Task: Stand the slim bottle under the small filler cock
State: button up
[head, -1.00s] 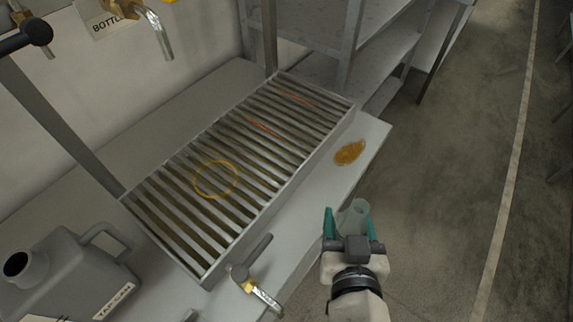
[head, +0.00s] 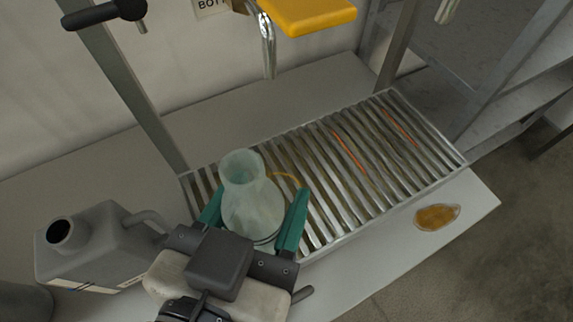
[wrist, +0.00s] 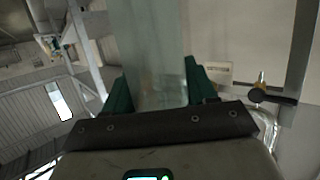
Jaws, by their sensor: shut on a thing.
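My gripper (head: 252,218) is shut on a translucent pale green bottle (head: 250,200) with a narrow neck and flared rim. In the head view it is in front of the left part of the slatted grate; whether its base touches the grate is hidden. The bottle also shows between the fingers in the wrist view (wrist: 155,50). A chrome spout (head: 267,45) with a yellow lever (head: 312,14) hangs from the wall behind, above the grate. A yellow ring (head: 290,178) on the grate is partly hidden behind the bottle. Which cock is the small one I cannot tell.
A grey jug (head: 95,245) stands left of my gripper. A black-handled cock (head: 105,13) is at upper left, near a grey post (head: 125,85). Orange lines mark the grate (head: 425,150). An amber puddle (head: 437,216) lies on the front ledge. The grate's right part is clear.

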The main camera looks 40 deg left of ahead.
jog(key=w+a+f+p, duration=0.2)
jog(key=w+a+f, duration=0.6)
jog(key=w+f, duration=0.4)
jog(key=shift+a+f, duration=0.25)
jog(key=shift+f, duration=0.35)
jog(key=shift+f+b, duration=0.1)
jog(key=shift+b, duration=0.25)
jog(key=o, duration=1.1)
jog(key=shift+s, duration=0.1)
